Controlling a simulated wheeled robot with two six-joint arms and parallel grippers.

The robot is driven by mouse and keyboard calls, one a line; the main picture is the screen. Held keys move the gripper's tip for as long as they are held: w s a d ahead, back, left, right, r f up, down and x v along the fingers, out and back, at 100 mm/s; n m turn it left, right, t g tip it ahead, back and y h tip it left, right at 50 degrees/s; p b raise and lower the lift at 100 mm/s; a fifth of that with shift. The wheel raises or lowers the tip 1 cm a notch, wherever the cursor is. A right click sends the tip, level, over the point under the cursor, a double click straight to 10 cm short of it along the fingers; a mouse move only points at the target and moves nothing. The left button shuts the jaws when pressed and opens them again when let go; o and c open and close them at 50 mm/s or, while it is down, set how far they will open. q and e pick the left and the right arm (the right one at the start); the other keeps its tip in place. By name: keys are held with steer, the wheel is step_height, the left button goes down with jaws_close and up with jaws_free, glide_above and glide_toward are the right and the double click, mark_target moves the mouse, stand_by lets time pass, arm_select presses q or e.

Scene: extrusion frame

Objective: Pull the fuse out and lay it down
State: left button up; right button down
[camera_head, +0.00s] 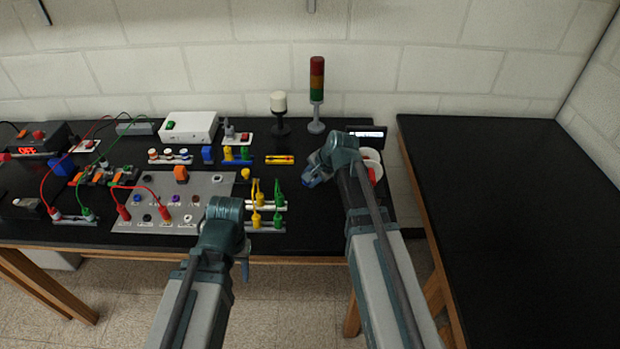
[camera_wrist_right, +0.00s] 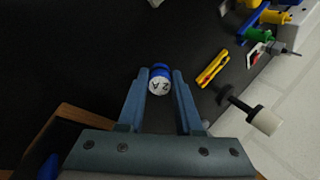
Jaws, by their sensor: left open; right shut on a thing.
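In the right wrist view a fuse (camera_wrist_right: 160,86), with a white end marked "2 A" and a blue band, sits between the fingers of my right gripper (camera_wrist_right: 161,75). The gripper is shut on it, and dark table surface shows behind. In the head view my right gripper (camera_head: 310,181) is over the right part of the black table (camera_head: 330,225), right of the grey panel (camera_head: 205,190). The fuse is hard to make out there. My left gripper (camera_head: 244,264) is open and empty at the table's front edge, in front of the panel.
Yellow and green plugs (camera_head: 266,200) stand just left of my right gripper. A yellow bar (camera_head: 279,159), a white-topped lamp (camera_head: 279,108) and a signal tower (camera_head: 316,90) are behind. A second black table (camera_head: 510,200) at right is bare.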

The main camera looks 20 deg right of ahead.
steer(key=shift+f+b, duration=1.15)
steer(key=shift+f, duration=0.35)
steer(key=c, duration=0.5)
jaws_free()
steer(key=shift+r, duration=0.1)
steer(key=p+v, duration=1.2)
steer(key=v, duration=0.1)
steer(key=shift+s+r, duration=0.25)
steer(key=shift+d, duration=0.1)
